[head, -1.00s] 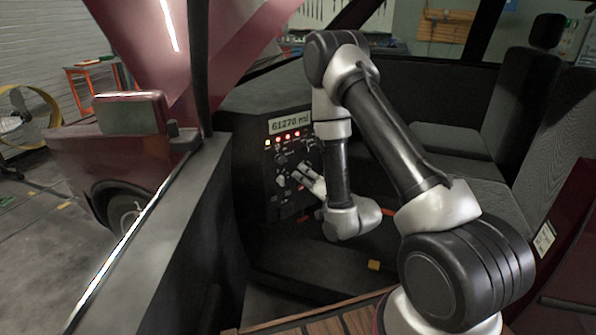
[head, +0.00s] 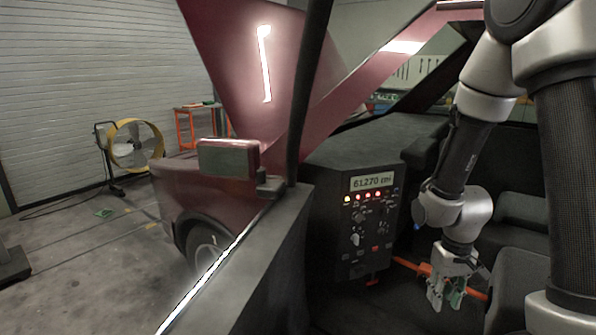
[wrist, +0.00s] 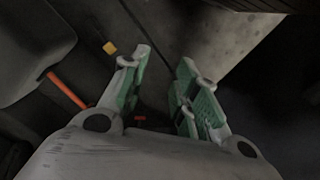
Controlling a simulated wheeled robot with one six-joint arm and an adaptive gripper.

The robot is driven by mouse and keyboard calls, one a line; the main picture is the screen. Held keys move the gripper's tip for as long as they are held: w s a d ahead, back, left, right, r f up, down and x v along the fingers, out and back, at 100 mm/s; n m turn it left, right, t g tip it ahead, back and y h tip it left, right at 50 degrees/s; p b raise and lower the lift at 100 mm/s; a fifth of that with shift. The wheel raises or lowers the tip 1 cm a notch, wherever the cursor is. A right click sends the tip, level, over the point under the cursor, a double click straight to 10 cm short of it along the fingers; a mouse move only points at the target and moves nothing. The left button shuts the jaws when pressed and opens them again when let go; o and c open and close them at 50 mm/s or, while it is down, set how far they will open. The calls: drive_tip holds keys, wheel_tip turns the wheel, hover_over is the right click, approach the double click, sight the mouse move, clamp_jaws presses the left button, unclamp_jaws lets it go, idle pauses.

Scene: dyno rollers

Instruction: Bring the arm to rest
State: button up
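My gripper (head: 447,292) hangs from my arm inside the car, fingers pointing down, to the right of the dashboard control panel (head: 369,222) and apart from it. In the wrist view its two green-padded fingers (wrist: 160,88) are spread with nothing between them. Below them is the dark car floor.
An orange bar (head: 411,266) runs behind my gripper. Dark seats (head: 520,265) stand to the right. A yellow fan (head: 136,146) stands on the garage floor. A yellow block (wrist: 110,48) shows in the wrist view.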

drive_tip(key=s+r+t, duration=0.1)
drive_tip(key=s+r, duration=0.3)
drive_tip(key=r, duration=0.4)
drive_tip(key=s+d+r+t, duration=0.1)
drive_tip(key=s+r, duration=0.3)
drive_tip(key=r, duration=0.5)
drive_tip(key=s+r+t, duration=0.2)
drive_tip(key=s+r, duration=0.2)
drive_tip(key=r, duration=0.5)
drive_tip(key=shift+s+d+r+t, duration=0.15)
drive_tip(key=shift+s+d+t, duration=0.15)
drive_tip(key=shift+s, duration=0.05)
drive_tip(key=shift+o, duration=0.2)
